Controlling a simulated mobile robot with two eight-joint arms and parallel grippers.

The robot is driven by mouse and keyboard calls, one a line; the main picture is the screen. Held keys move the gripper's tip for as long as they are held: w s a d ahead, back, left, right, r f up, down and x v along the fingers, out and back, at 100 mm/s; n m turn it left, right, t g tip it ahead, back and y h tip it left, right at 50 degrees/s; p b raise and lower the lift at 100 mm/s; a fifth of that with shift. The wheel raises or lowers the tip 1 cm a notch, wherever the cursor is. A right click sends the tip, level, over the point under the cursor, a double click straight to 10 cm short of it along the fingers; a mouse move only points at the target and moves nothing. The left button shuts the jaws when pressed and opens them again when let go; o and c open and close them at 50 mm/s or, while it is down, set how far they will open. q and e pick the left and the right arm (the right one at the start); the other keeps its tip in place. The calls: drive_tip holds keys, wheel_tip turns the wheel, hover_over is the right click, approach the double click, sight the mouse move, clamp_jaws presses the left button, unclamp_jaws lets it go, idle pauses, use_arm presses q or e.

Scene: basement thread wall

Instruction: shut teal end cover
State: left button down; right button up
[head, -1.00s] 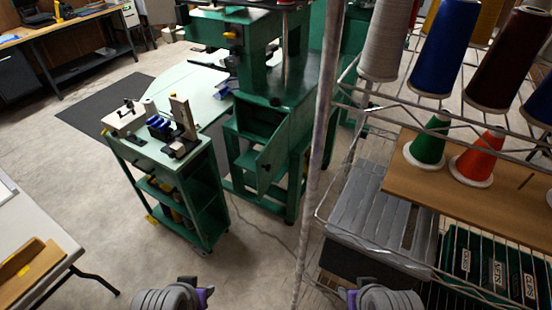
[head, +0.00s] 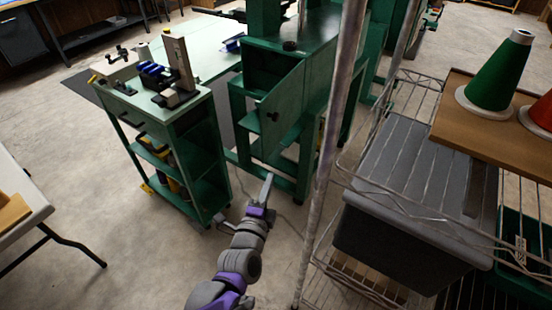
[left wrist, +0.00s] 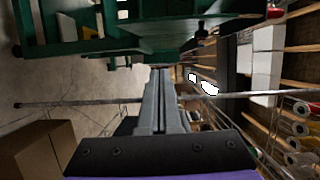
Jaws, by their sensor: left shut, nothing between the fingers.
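The teal end cover (head: 284,112) is a flat green panel with a small black knob, on the end of the green machine (head: 335,75). It stands swung open at an angle, and the dark box-like opening (head: 268,70) shows beside it. In the left wrist view a green panel with a dark knob, apparently the cover (left wrist: 165,22), is at the top. My left gripper (head: 267,187) is shut and empty, reaching forward below and in front of the cover, apart from it. Its closed fingers (left wrist: 160,98) also show in the left wrist view. My right gripper is out of view.
A metal rack post (head: 328,150) rises just right of my left arm, with wire shelves, a grey-lidded bin (head: 415,180) and thread cones (head: 498,75). A green cart (head: 180,125) stands left of the machine. Open floor (head: 120,215) lies between cart and white table (head: 18,205).

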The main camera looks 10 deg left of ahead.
sight(264, 152)
use_arm(q)
drive_tip(key=shift+w+a+b, duration=0.4)
drive_tip(key=shift+w+a, duration=0.25)
drive_tip(key=shift+w, duration=1.15)
drive_tip(key=shift+w+a+b, duration=0.35)
drive_tip(key=shift+w+a, duration=0.3)
drive_tip(key=shift+w, duration=1.2)
drive_tip(key=shift+w+a+b, duration=0.4)
drive_tip(key=shift+w+a, duration=0.25)
drive_tip(key=shift+w, duration=1.15)
drive_tip(key=shift+a, duration=0.15)
